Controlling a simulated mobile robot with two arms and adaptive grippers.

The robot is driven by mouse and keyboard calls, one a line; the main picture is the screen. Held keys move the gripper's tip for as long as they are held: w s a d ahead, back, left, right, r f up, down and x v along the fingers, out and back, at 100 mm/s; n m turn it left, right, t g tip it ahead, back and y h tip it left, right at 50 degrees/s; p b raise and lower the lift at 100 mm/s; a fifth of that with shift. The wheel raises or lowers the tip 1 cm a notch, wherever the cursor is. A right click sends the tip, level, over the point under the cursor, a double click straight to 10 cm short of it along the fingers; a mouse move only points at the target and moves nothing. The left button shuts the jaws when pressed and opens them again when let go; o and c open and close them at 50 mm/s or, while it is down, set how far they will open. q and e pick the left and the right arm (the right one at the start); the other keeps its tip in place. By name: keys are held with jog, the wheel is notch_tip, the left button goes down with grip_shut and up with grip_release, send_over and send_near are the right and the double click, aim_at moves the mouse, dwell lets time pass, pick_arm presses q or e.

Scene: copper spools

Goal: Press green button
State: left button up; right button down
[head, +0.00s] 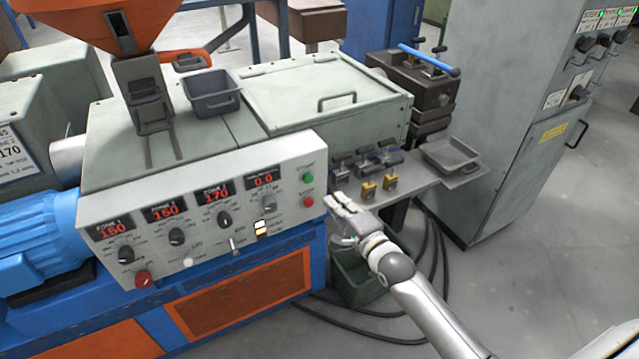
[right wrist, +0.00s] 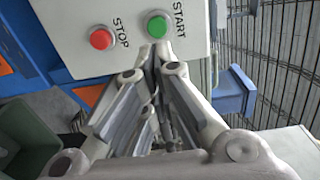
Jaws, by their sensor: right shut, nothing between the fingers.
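The green button (head: 308,177) sits at the right end of the control panel (head: 150,215), above a red button (head: 308,202). In the right wrist view the green button (right wrist: 157,27) is labelled START, and the red button (right wrist: 101,39) beside it is labelled STOP. My right gripper (head: 333,203) is shut and empty, near the right edge of the panel. In the right wrist view its fingertips (right wrist: 158,50) lie just below the green button in the picture; I cannot tell whether they touch the panel. My left gripper is not in view.
A metal shelf (head: 425,181) with clamps and a small tray (head: 450,156) stands right of the panel. A green bin (head: 355,283) is on the floor below my right arm. Several knobs and a red knob (head: 143,279) stick out of the panel. A grey cabinet stands at right.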

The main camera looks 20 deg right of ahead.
aim_at(313, 177)
jog(key=w, duration=0.5)
jog(key=w+a, duration=0.1)
jog(key=w, duration=0.2)
jog(key=shift+w+a+f, duration=0.1)
jog(key=shift+w+f, duration=0.05)
